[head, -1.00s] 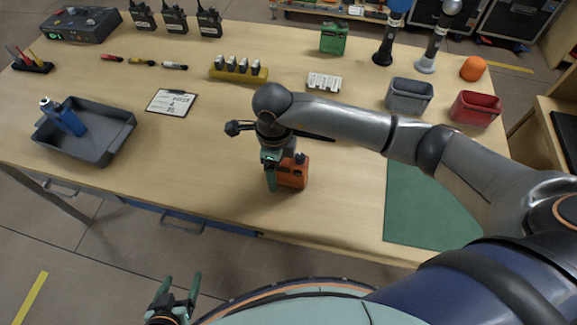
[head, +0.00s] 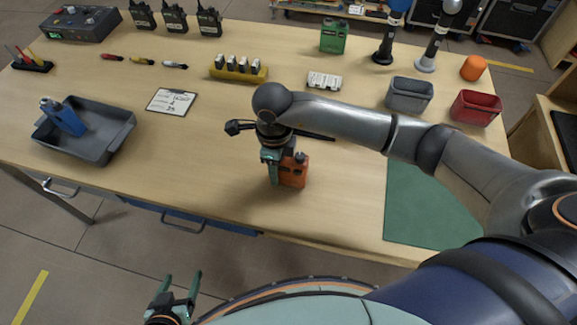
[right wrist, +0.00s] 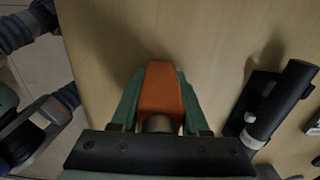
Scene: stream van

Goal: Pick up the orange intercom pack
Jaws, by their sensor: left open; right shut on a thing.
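The orange intercom pack (head: 293,172) stands upright at the front middle of the wooden table in the head view, partly hidden by my right gripper. My right gripper (head: 271,170) is shut on it from above, with one green finger in plain sight. In the right wrist view the pack (right wrist: 161,92) sits between the two green fingers. I cannot tell whether its bottom touches the table. My left gripper (head: 177,288) is open and empty, low in front of the table.
A dark tray (head: 108,141) with a blue bottle (head: 66,117) is at the left. A clipboard (head: 171,101), a yellow holder (head: 237,72), a grey bin (head: 409,96) and a red bin (head: 475,108) lie further back. A green mat (head: 420,215) is at the right.

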